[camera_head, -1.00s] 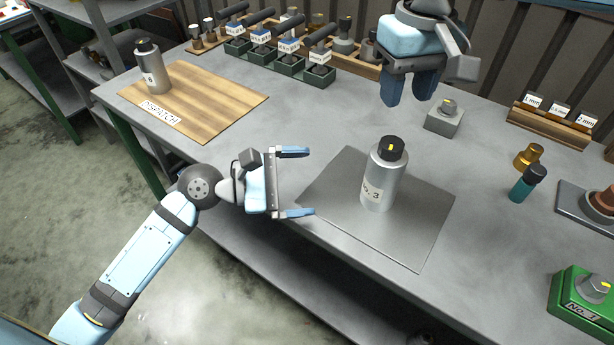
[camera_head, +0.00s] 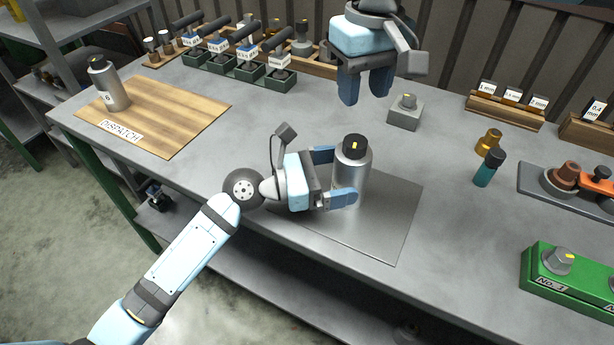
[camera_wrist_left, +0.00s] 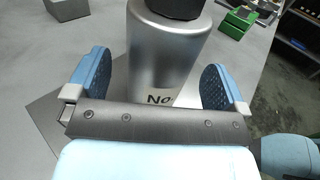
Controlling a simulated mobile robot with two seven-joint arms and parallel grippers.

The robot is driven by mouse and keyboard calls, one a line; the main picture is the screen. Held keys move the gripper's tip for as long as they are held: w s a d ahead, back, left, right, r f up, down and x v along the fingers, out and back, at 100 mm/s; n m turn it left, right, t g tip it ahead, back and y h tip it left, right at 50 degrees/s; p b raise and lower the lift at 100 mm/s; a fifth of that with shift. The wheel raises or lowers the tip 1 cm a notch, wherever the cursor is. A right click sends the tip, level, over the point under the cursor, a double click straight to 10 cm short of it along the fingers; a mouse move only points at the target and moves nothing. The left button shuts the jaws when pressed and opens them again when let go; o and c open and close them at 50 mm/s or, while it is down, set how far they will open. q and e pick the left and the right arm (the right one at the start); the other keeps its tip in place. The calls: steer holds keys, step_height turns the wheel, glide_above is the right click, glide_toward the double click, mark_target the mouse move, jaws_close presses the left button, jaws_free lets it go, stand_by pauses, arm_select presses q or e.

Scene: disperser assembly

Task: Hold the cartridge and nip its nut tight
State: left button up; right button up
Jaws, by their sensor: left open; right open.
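The cartridge (camera_head: 351,178) is a silver cylinder with a black nut (camera_head: 353,147) on top, bearing a yellow mark. It stands upright on a grey mat (camera_head: 390,235). In the left wrist view the cartridge (camera_wrist_left: 168,60) stands between the two blue fingers, with its "No" label partly hidden. My left gripper (camera_head: 336,178) is open around the cartridge body, with a gap visible at each finger in the wrist view. My right gripper (camera_head: 364,92) is open and empty, pointing down above the back of the bench, behind the cartridge and higher than its nut.
A grey block with a knob (camera_head: 405,112) stands behind the mat. A teal-bodied bottle (camera_head: 488,168), a brass part (camera_head: 489,141) and a green No. 1 box (camera_head: 570,275) are at right. A wooden dispatch board (camera_head: 150,120) with another cartridge (camera_head: 108,85) is at left.

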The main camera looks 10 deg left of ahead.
arm_select(q)
steer(key=shift+x, duration=1.45)
steer(key=c, duration=1.4)
steer(key=o, duration=0.7)
steer(key=shift+c, duration=0.2)
steer(key=c, duration=0.6)
